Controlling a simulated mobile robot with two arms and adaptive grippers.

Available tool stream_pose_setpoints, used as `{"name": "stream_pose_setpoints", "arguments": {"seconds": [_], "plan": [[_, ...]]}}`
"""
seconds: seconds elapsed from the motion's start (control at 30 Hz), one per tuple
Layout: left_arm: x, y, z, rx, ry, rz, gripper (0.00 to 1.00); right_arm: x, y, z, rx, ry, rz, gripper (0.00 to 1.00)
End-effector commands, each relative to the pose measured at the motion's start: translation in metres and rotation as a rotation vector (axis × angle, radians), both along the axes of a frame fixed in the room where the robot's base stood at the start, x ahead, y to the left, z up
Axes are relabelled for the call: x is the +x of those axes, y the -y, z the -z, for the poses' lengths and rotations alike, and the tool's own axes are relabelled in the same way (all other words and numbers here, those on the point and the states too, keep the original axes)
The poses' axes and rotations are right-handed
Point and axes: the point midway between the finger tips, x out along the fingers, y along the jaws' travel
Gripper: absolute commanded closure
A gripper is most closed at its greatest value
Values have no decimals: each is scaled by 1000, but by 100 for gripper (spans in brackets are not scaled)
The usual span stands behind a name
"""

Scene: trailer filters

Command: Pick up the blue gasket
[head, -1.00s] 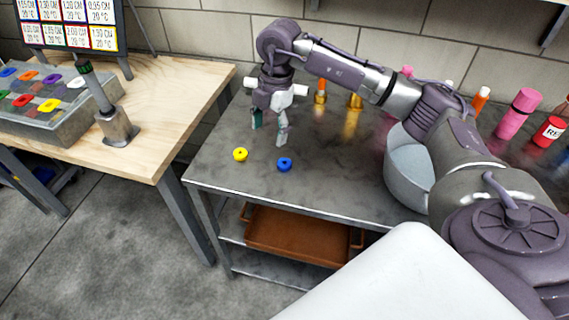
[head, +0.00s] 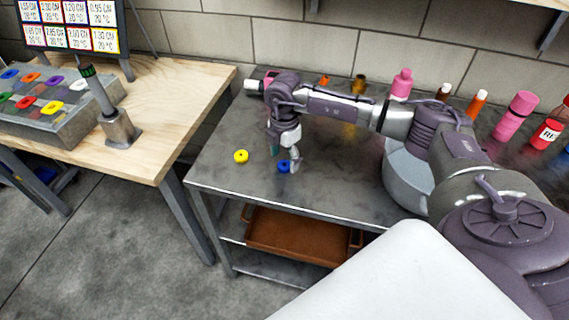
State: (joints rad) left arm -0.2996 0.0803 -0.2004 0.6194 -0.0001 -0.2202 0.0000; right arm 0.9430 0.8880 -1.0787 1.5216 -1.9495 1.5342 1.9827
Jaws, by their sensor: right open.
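The blue gasket (head: 284,166) lies on the grey metal table (head: 330,195), near its front left part. My right gripper (head: 284,160) points down right at the blue gasket, with its fingers open. One finger overlaps the gasket's right side in the picture. I cannot tell whether the fingers touch it. A yellow gasket (head: 241,156) lies on the same table, a little to the left. My left gripper is not in view.
A grey bowl (head: 405,178) stands to the right under my right arm. Several bottles, one of them pink (head: 515,115), line the back. A wooden table (head: 165,100) at left holds a tray of coloured gaskets (head: 48,112). A brown tray (head: 290,237) sits on the lower shelf.

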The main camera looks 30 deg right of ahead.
Motion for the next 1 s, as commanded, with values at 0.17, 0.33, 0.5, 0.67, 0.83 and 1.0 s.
{"name": "stream_pose_setpoints", "arguments": {"seconds": [0.17,0.33,0.5,0.67,0.83,1.0], "plan": [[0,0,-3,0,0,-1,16,0,0,17,1,-1,0,30],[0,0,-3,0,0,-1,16,0,0,19,0,1,0,30],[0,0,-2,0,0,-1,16,0,0,19,1,1,0,48],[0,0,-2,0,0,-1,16,0,0,19,1,1,0,75],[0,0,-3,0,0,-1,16,0,0,18,1,1,0,75],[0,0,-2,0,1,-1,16,0,0,18,1,1,0,75]]}}
